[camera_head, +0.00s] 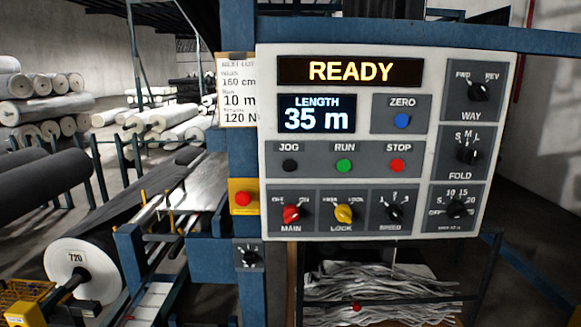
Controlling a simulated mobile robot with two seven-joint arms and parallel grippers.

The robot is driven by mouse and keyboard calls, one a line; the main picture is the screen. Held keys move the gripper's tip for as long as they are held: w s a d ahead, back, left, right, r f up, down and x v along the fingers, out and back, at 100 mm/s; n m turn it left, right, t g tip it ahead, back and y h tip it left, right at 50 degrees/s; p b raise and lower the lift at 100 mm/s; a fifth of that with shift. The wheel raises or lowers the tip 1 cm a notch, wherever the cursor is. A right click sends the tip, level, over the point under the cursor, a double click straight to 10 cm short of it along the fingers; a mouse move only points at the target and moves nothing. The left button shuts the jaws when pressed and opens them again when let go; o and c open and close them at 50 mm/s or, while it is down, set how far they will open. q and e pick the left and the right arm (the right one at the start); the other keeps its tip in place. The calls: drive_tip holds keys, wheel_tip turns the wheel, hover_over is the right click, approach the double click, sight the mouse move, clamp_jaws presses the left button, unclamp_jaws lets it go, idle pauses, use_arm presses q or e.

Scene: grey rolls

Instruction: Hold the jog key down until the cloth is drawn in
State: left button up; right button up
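The control panel (430,135) faces me in the head view, upright and close. Its black jog key (290,165) sits at the left of the middle row, beside the green run key (344,166) and the red stop key (397,165). The upper display (350,71) reads READY. The length display (317,115) reads 35 m. Grey cloth (110,215) runs from a large roll (82,270) marked 720 at the lower left toward the machine frame. Folded pale cloth (380,285) lies in a heap below the panel. Neither gripper is in view.
A yellow box with a red button (242,198) is left of the panel. A paper notice (236,90) hangs above it, listing 160 cm and 10 m. A blue post (243,150) stands beside the panel. Racks of cloth rolls (45,110) fill the left background.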

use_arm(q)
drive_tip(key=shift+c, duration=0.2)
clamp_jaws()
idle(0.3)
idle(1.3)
